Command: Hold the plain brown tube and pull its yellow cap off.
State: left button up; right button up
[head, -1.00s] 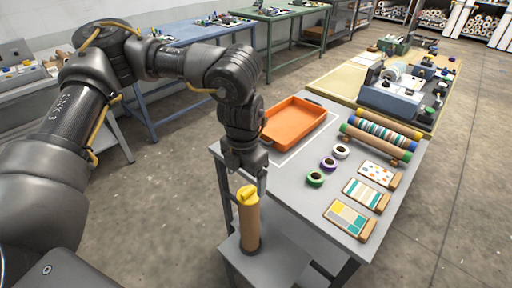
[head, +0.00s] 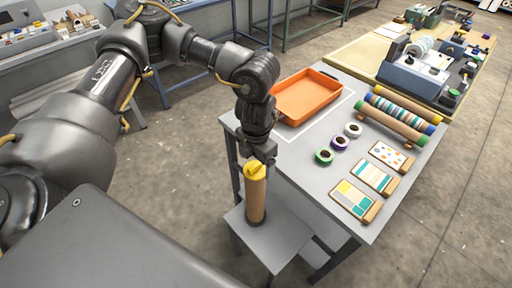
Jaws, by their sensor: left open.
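The plain brown tube (head: 256,202) stands upright on a small low grey stand, its foot in a dark holder. Its yellow cap (head: 254,172) is on the top end. My left gripper (head: 261,163) points down at the cap and is open. Its fingers are right at the cap's top, partly covering it; I cannot tell whether they touch it. My right gripper is not in view.
The low stand (head: 283,245) adjoins the grey table (head: 312,190). On the table are an orange tray (head: 307,97), several tape rolls (head: 340,144), pattern cards (head: 372,176) and a rack of capped tubes (head: 392,122). A press machine (head: 415,75) stands behind.

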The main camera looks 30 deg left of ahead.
aim_at(255, 164)
pick_arm(q)
jog(key=shift+f, duration=1.1)
jog(key=c, duration=0.9)
jog(key=o, duration=0.9)
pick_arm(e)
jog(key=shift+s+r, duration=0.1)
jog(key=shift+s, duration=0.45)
pick_arm(q)
notch_tip(255, 164, up, 11)
jog(key=shift+f+b, duration=0.1)
jog(key=shift+b, duration=0.6)
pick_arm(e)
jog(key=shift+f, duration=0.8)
pick_arm(q)
jog(key=shift+a, duration=0.1)
